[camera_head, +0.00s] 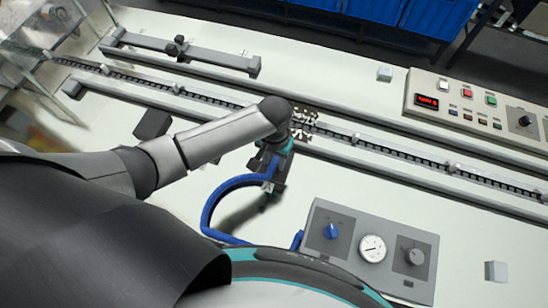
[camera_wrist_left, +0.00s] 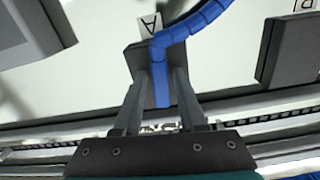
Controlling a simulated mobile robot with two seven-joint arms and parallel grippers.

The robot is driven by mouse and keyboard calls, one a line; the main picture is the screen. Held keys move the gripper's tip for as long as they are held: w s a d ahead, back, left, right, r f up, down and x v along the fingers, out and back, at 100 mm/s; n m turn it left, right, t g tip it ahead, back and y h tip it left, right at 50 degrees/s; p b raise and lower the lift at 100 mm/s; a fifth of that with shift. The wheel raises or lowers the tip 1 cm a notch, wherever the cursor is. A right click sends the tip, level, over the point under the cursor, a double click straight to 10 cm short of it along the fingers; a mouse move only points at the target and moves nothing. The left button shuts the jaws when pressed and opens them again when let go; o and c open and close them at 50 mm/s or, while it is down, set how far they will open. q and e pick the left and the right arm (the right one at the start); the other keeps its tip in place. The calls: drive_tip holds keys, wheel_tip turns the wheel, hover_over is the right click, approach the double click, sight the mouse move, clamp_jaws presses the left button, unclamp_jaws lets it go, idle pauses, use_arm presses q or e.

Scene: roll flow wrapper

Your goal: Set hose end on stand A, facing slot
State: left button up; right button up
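A blue hose (camera_head: 208,208) loops left from my left gripper (camera_head: 272,178) and back toward a grey knob box. In the left wrist view, the hose (camera_wrist_left: 205,18) crosses stand A (camera_wrist_left: 143,62), a dark block beside a white card marked "A". Its straight end (camera_wrist_left: 162,88) points back between the fingers of my left gripper (camera_wrist_left: 165,72). Narrow gaps show between the fingers and the hose end, so the gripper looks open around it. The slot is hidden, and I cannot tell how the end sits in it. My right gripper is not in view.
Stand B (camera_wrist_left: 288,48) is a dark block with a "B" card; it also shows in the head view (camera_head: 152,122). The knob box (camera_head: 345,225) has a gauge. Conveyor rails (camera_head: 400,155) run behind my gripper. A control panel (camera_head: 475,108) stands at the right.

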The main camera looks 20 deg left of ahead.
use_arm(q)
drive_tip(key=shift+o, duration=1.3)
wheel_tip(320, 180, up, 15)
drive_tip(key=p, duration=0.3)
drive_tip(key=shift+r, duration=0.15)
